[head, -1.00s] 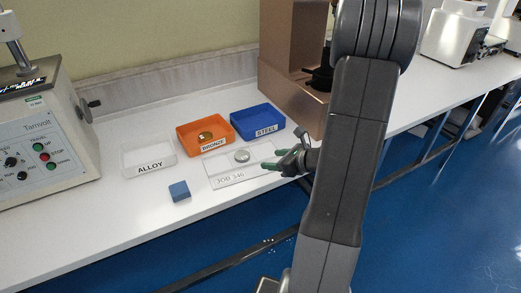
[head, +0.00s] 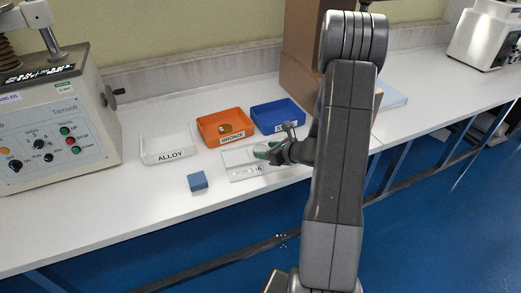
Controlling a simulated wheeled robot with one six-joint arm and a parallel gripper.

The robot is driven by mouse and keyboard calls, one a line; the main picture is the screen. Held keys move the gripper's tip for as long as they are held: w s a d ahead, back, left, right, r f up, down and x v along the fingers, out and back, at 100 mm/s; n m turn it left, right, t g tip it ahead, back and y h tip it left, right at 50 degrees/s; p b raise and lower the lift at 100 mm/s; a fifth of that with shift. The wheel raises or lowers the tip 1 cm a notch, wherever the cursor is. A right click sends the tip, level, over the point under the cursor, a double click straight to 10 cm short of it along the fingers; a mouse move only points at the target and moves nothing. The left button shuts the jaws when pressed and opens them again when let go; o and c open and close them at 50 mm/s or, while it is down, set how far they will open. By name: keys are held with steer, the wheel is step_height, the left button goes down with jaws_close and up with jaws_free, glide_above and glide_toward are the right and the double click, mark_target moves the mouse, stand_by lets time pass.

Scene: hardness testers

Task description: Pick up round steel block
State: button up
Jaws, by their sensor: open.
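The round steel block (head: 261,150) is a pale silver disc on the clear tray labelled JOB 346 (head: 238,175). My gripper (head: 272,153) is open at the tray, reaching in from the right. Its fingers are at the block and hide part of it. I cannot tell whether they touch it or stand around it.
Behind the tray are an orange BRONZE bin (head: 222,143) holding a bronze-coloured round block (head: 225,128) and a blue STEEL bin (head: 278,106). A tester (head: 60,125) stands far left.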

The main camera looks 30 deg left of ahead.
steer(key=shift+w+a+f, duration=0.2)
steer(key=shift+a+f, duration=0.2)
steer(key=shift+a, duration=0.15)
steer(key=c, duration=0.8)
steer(key=shift+r, duration=0.15)
